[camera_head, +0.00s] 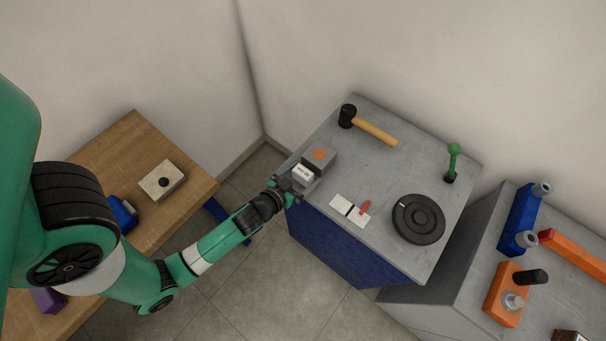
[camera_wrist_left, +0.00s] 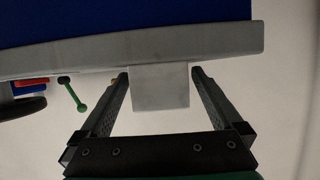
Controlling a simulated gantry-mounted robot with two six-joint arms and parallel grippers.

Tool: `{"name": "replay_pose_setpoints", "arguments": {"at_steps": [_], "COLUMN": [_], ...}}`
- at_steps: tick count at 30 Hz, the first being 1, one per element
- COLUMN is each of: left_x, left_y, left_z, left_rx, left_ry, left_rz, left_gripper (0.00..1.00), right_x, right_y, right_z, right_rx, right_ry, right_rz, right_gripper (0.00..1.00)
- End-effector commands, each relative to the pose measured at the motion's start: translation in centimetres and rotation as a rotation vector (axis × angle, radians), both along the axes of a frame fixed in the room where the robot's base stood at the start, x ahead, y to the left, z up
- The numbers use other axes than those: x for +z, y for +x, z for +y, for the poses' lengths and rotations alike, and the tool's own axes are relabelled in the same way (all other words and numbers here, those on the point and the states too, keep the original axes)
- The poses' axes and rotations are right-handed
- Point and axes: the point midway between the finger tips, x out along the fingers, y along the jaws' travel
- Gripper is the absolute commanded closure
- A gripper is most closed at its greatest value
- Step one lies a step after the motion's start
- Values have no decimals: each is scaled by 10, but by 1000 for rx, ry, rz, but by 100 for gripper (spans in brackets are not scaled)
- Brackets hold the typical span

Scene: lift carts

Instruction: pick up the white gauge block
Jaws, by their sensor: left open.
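The white gauge block (camera_head: 303,173) sits near the left corner of the grey cart top (camera_head: 375,165), beside a grey block with an orange spot (camera_head: 319,158). My left gripper (camera_head: 293,182) is at that corner, right next to the white block. In the left wrist view the picture is upside down; my left gripper (camera_wrist_left: 160,78) is open, its fingers to either side of a pale block (camera_wrist_left: 160,88) by the cart edge. I cannot tell whether this is the white block or the grey one, nor whether a finger touches it. My right gripper is not in view.
The cart also holds a hammer (camera_head: 374,132), a black disc (camera_head: 418,218), a green-knobbed lever (camera_head: 453,162) and white plates with a red piece (camera_head: 341,204). A wooden table (camera_head: 128,133) stands left. Another grey cart (camera_head: 457,270) with blue and orange parts stands right.

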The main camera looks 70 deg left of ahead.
Motion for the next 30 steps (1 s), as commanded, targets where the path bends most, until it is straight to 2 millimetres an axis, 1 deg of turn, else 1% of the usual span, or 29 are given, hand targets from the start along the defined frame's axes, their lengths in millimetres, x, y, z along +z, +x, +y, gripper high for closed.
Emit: {"name": "replay_pose_setpoints", "arguments": {"at_steps": [2, 3, 8, 9, 14, 15, 17, 18, 19, 26, 30], "left_x": [0, 0, 0, 0, 0, 0, 0, 0, 1, 2, 11], "left_y": [0, 0, 0, 0, 0, 0, 0, 0, 0, 0, 0], "left_z": [0, 0, 0, 0, 0, 0, -1, -1, 0, 0, -1], "left_rx": [0, 0, 0, 0, 0, 0, 0, 0, -1, -1, -2], "left_ry": [0, 0, 0, 0, 0, 0, 0, 0, 1, 1, 2], "left_rz": [0, 0, 0, 0, 0, 0, 0, 0, -3, -2, -2], "left_gripper": [0, 7, 36, 43, 72, 79, 90, 97, 100, 100, 100], "right_x": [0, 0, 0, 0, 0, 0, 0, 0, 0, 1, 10], "right_y": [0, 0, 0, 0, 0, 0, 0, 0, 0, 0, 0], "right_z": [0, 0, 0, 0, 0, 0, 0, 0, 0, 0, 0], "right_rx": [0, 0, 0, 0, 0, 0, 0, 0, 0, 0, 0], "right_ry": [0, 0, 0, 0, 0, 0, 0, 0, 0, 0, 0], "right_rz": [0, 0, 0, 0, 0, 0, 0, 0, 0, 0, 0], "right_gripper": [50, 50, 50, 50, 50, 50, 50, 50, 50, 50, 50]}}
